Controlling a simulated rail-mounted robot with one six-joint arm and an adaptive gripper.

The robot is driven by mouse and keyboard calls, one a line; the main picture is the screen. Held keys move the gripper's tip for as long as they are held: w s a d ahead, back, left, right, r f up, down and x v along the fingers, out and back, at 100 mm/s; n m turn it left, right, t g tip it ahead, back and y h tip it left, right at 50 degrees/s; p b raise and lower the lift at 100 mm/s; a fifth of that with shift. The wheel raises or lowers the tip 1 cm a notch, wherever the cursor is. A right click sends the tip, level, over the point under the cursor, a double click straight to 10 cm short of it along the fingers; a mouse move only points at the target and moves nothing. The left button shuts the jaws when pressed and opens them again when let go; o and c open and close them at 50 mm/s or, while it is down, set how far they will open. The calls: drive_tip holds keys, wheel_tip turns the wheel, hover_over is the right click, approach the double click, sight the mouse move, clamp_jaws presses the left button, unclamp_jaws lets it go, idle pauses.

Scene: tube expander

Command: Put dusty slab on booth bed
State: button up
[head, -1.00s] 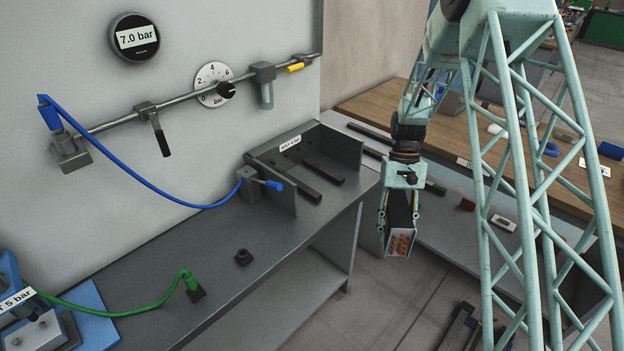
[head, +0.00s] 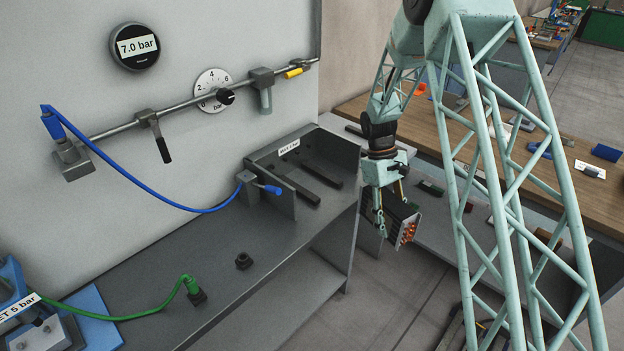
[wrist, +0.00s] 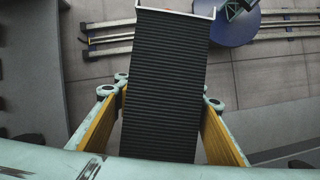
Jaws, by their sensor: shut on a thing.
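The slab (head: 403,222) is a finned dark block with a pale end plate that shows copper-coloured spots. My gripper (head: 383,224) is shut on it and holds it in the air in front of the bench, right of the booth. In the wrist view the slab (wrist: 165,85) lies between the two yellow-lined fingers (wrist: 163,125), its dark ridged face towards the camera. The booth (head: 327,150) is an open grey box on the bench, with two dark rails (head: 318,172) as its bed. The bed is bare.
A blue hose with a connector (head: 268,190) sits at the booth's left wall. A green hose (head: 120,317) and a small black fitting (head: 244,261) are on the grey bench (head: 200,255). A wooden table (head: 510,165) with small items stands behind my arm.

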drive_tip(key=w+a+r+n+t+p, duration=0.1)
drive_tip(key=w+a+n, duration=0.1)
drive_tip(key=n, duration=0.1)
drive_tip(key=w+a+r+n+t+h+p, duration=0.1)
drive_tip(key=w+r+n, duration=0.1)
drive_tip(key=n, duration=0.2)
drive_tip(key=w+a+r+n+t+p, duration=0.1)
drive_tip(key=w+a+n, duration=0.1)
drive_tip(key=n, duration=0.2)
drive_tip(key=shift+w+a+r+t+h, duration=0.35)
drive_tip(key=shift+w+t+h, duration=0.05)
drive_tip(key=w+a+r+n+t+y+p, duration=0.1)
drive_tip(key=w+a+r+n+t+p, duration=0.1)
drive_tip(key=a+n, duration=0.7)
wheel_tip(320, 180, up, 2)
drive_tip(key=shift+w+a+n+t+y+p, duration=0.35)
drive_tip(key=shift+w+n+t, duration=0.2)
drive_tip(key=shift+w, duration=0.6)
drive_tip(key=shift+w, duration=0.1)
drive_tip(key=p, duration=0.2)
approach(320, 176)
drive_tip(key=shift+w+d+f, duration=0.1)
drive_tip(key=shift+w+d, duration=0.05)
drive_tip(key=shift+d, duration=0.25)
drive_tip(key=shift+w+d+f, duration=0.1)
drive_tip(key=shift+d, duration=0.3)
drive_tip(key=shift+w, duration=0.1)
